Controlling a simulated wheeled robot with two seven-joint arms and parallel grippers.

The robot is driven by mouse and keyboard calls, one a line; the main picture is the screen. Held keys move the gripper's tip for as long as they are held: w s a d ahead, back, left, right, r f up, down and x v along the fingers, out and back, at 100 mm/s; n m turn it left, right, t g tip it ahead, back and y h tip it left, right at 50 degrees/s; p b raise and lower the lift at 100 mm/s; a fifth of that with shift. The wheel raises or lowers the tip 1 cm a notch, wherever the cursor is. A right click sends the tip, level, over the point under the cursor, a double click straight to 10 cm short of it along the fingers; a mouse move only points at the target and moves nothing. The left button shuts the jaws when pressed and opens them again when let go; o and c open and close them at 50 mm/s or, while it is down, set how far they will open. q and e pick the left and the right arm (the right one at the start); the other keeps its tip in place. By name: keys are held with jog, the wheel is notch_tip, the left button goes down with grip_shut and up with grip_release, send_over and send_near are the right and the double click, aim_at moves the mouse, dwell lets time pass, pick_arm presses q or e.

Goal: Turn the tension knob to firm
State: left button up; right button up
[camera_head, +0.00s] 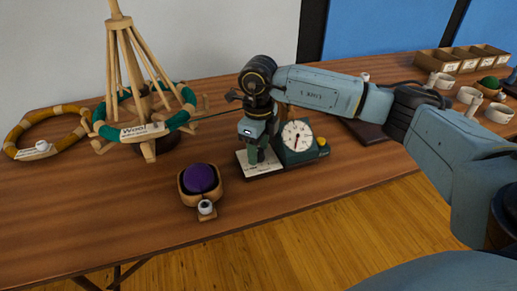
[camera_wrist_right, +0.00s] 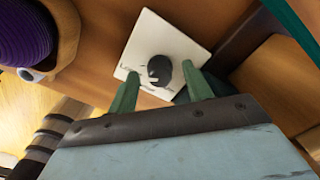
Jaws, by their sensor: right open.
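The tension knob (camera_wrist_right: 159,70) is a dark round knob on a pale square plate (camera_wrist_right: 150,38). In the head view the plate (camera_head: 266,172) lies on the table beside a green box, and the knob is mostly hidden by my right gripper. My right gripper (camera_head: 257,155) points down over the plate. In the right wrist view its two green fingers (camera_wrist_right: 160,82) are open, one on each side of the knob, with gaps showing. Dark marks on the plate are too small to read, so the knob's setting is unclear. My left gripper is not in view.
A green box with a white dial (camera_head: 297,135) stands just right of the plate. A purple yarn ball (camera_head: 201,178) sits in a wooden holder to the left. A wooden yarn swift (camera_head: 130,110) with green yarn stands behind left. White cups (camera_head: 469,95) stand far right.

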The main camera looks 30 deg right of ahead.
jog(key=c, duration=1)
jog(key=shift+o, duration=0.2)
